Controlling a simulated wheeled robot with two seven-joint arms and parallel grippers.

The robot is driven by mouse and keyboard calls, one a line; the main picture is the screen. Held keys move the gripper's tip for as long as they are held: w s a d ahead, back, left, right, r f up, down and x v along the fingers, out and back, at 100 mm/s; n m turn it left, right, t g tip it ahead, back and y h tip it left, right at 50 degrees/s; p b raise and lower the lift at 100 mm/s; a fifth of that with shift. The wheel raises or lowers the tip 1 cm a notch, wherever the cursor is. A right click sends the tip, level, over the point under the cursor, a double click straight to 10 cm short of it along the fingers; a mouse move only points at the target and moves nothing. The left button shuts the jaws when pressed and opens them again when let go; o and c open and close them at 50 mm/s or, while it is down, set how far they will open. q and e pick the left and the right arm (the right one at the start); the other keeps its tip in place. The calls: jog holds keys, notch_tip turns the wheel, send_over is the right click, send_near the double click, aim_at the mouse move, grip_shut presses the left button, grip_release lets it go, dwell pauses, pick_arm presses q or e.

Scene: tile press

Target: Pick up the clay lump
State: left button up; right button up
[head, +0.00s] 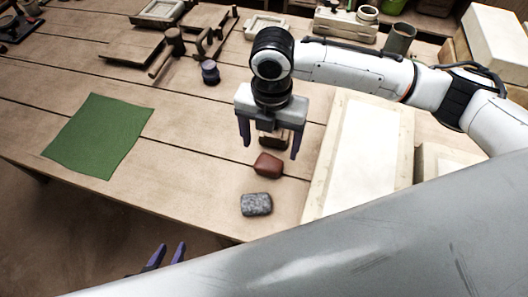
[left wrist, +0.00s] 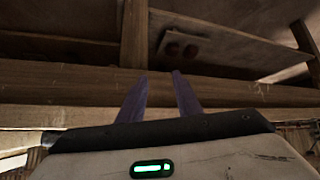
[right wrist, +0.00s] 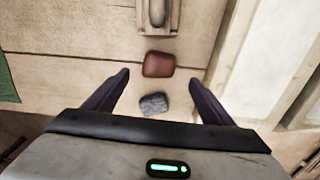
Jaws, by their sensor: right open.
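The clay lump (head: 267,165) is a reddish-brown rounded block on the wooden table. It also shows in the right wrist view (right wrist: 158,64), ahead of the fingers. My right gripper (head: 270,143) is open and empty, with its fingers spread above the table near the clay lump and apart from it. It also shows in the right wrist view (right wrist: 160,88). My left gripper (head: 165,256) is low in front of the table's edge. Its two purple fingers stand apart with nothing between them, and they also show in the left wrist view (left wrist: 160,85).
A grey speckled stone (head: 256,204) lies just in front of the clay lump. A green cloth (head: 98,135) lies at the left. Wooden tools and a small dark jar (head: 210,72) are further back.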

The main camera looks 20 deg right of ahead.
aim_at(269, 167)
jog(key=f, duration=0.2)
jog(key=shift+s+f, duration=0.25)
jog(key=shift+f, duration=0.35)
jog(key=f, duration=0.4)
jog(key=shift+w+f, duration=0.1)
jog(key=shift+w, duration=0.15)
jog(key=shift+a+f, duration=0.1)
jog(key=shift+f, duration=0.45)
jog(key=c, duration=1.3)
pick_arm(q)
jog(key=shift+s+f, duration=0.35)
jog(key=shift+s, duration=0.4)
pick_arm(e)
jog(key=shift+w+r, duration=0.1)
jog(key=shift+c, duration=0.2)
